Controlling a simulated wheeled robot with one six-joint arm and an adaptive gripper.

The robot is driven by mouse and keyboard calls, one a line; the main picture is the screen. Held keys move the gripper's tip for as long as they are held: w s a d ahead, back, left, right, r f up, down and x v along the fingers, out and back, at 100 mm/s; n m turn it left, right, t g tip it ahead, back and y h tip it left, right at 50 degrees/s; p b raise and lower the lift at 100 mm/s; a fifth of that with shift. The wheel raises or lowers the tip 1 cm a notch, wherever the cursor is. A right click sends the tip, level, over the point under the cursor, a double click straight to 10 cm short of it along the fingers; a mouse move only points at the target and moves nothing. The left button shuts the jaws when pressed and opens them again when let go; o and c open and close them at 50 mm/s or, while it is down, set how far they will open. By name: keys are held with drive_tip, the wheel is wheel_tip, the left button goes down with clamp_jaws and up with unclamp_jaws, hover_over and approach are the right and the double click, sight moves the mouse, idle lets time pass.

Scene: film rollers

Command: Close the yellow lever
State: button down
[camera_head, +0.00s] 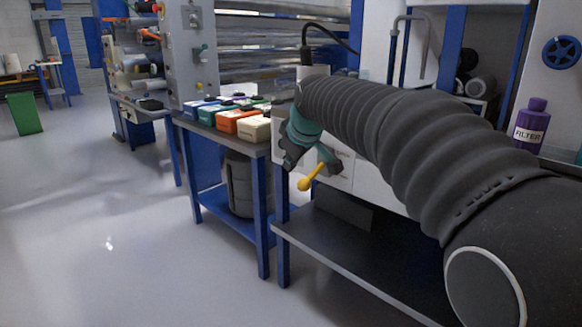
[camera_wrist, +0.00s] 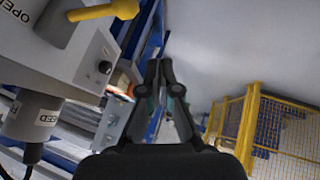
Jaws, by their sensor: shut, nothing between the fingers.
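The yellow lever (camera_head: 312,177) sticks out from the front of a white box in the head view, slanting down to the left with its round knob lowest. In the wrist view the yellow lever (camera_wrist: 103,12) crosses the upper left, beside the upside-down letters "OPE". My gripper (camera_head: 290,160) is beside and slightly above the lever in the head view. In the wrist view my gripper (camera_wrist: 160,68) has its fingers together and empty, and a gap shows between them and the lever. My arm hides part of the white box.
A blue table (camera_head: 236,222) carries several coloured boxes (camera_head: 236,121) left of my gripper. A purple filter bottle (camera_head: 531,124) stands at the right. A dark lower shelf (camera_head: 335,252) lies below the lever. The floor at the left is open. A yellow fence (camera_wrist: 247,125) shows in the wrist view.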

drive_tip(key=shift+s+d+r, duration=0.1)
drive_tip(key=shift+s+r, duration=0.9)
drive_tip(key=shift+s, duration=0.15)
